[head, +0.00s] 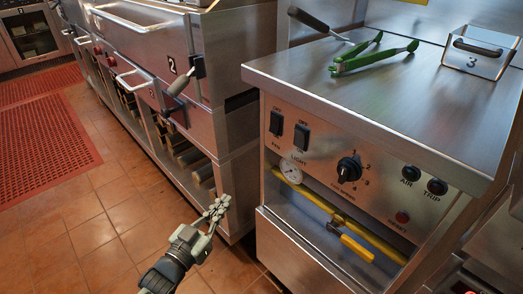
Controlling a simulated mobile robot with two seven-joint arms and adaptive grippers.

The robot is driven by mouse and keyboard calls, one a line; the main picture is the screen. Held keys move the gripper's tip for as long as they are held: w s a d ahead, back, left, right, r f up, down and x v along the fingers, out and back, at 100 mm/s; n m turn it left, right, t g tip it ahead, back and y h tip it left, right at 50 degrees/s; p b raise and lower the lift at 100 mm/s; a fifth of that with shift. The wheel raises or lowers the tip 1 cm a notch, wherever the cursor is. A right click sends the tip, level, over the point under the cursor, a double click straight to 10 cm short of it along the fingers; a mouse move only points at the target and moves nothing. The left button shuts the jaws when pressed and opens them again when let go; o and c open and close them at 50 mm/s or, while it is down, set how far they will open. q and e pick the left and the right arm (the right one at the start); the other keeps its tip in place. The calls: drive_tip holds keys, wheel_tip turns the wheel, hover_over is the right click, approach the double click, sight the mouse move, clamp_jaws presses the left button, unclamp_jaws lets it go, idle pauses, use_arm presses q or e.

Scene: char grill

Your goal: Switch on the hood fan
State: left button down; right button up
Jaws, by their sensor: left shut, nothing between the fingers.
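The fan switch (276,122) is a black rocker at the left end of the steel control panel, with the word FAN below it. Which way it is tipped is too small to tell. A matching light switch (301,136) sits just to its right. The black fan speed knob (349,169) is further right. My right gripper is not in view.
AIR (411,173) and TRIP (437,187) buttons and a red reset button (402,217) are on the panel's right. A gauge (291,171) and yellow pipe (310,198) lie below. Green tongs (372,54) lie on the counter top (420,100). The grill (215,70) with handles stands left.

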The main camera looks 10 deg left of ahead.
sight(273, 126)
use_arm(q)
drive_tip(key=s+d+r+m+t+h, duration=0.1)
drive_tip(key=s+r+t+h, duration=0.1)
drive_tip(key=r+h, duration=0.2)
drive_tip(key=s+d+r+m+t+h+b, duration=0.1)
drive_tip(key=s+r+m+h, duration=0.1)
drive_tip(key=r+h, duration=0.3)
wheel_tip(273, 126, up, 4)
drive_tip(key=shift+s+d+f+m+t, duration=0.2)
drive_tip(key=shift+s+d+m+t, duration=0.15)
drive_tip(key=shift+s, duration=0.25)
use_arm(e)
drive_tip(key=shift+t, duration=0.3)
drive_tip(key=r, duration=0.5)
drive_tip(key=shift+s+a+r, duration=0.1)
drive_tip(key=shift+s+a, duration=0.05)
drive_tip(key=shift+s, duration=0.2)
